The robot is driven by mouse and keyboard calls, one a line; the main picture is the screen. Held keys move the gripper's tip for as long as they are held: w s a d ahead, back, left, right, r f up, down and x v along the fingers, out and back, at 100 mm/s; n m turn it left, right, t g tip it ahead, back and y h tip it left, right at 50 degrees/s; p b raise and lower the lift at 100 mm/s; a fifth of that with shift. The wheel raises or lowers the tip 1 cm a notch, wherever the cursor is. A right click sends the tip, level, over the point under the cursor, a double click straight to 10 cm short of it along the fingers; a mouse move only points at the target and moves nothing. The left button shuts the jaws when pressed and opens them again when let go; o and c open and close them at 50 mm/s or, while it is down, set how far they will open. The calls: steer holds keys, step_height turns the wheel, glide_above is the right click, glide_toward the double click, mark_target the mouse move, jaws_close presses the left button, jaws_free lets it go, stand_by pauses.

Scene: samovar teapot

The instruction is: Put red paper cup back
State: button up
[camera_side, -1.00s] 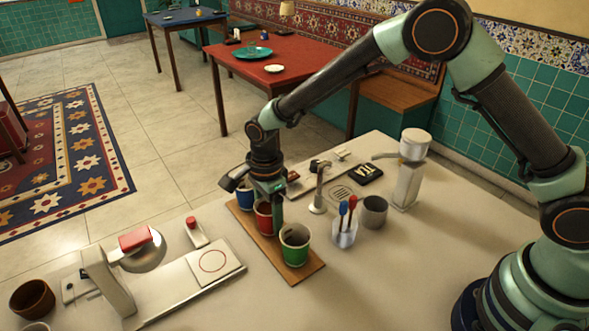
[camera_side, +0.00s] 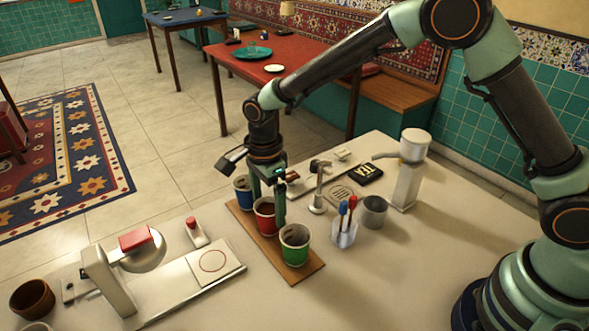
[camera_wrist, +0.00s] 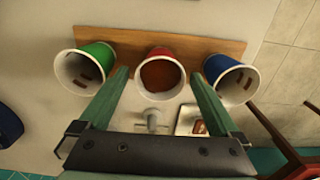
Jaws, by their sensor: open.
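The red paper cup (camera_side: 264,215) stands upright on the wooden board, between the green cup (camera_side: 294,246) and the blue cup (camera_side: 242,190). In the wrist view the red cup (camera_wrist: 161,74) holds a reddish-brown content. The green cup (camera_wrist: 85,68) and the blue cup (camera_wrist: 231,78) flank it there, with small brown marks inside. My gripper (camera_side: 273,208) is open and hangs upright at the red cup. In the wrist view its fingers (camera_wrist: 161,82) are spread, one on each side of the red cup; I cannot tell whether they touch it.
The wooden board (camera_side: 306,277) lies along the table. A tap (camera_side: 318,188), a holder with red and blue stirrers (camera_side: 344,234) and a grey cup (camera_side: 374,211) stand right of it. A metal device with a red top (camera_side: 140,243) stands left.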

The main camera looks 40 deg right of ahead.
steer(key=s+d+r+n+t, duration=0.15)
steer(key=d+r+n, duration=0.3)
steer(key=r, duration=0.95)
steer(key=s+d+r+n+t, duration=0.2)
steer(key=s+d+n, duration=0.4)
steer(key=s+d, duration=0.1)
steer(key=s+d+r+n+t, duration=0.2)
steer(key=s+d+r+n, duration=0.1)
steer(key=s+d+n, duration=0.4)
steer(key=shift+d, duration=0.25)
steer(key=shift+n, duration=0.25)
